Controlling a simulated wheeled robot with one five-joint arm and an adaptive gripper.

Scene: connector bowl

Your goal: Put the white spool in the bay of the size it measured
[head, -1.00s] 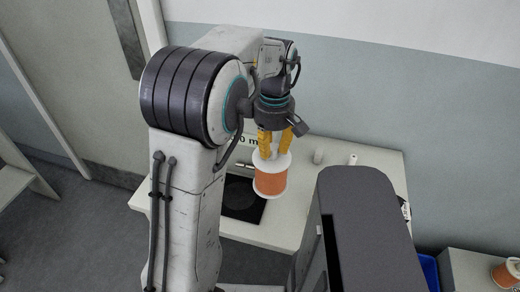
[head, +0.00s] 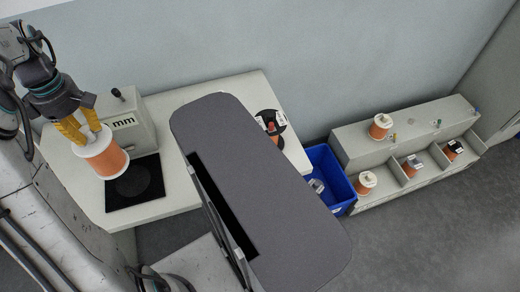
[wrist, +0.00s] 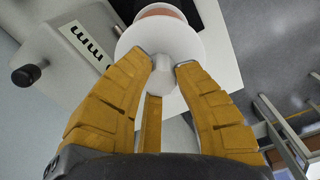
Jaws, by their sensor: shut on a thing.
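The white spool (head: 103,157) has white flanges and a copper-orange winding. My gripper (head: 84,131), with yellow fingers, is shut on its white end knob and holds it over the measuring table. In the wrist view, the fingers of my gripper (wrist: 163,66) close around the knob above the white flange (wrist: 186,50). The bay shelf (head: 348,138) stands at the right. Any size markings on the bays are too small to read.
A grey measuring box (head: 128,107) with an "mm" label and a black pad (head: 135,184) are on the pale table (head: 232,87). A blue bin (head: 337,181) stands between table and shelf. A large dark grey panel (head: 262,190) blocks the middle view.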

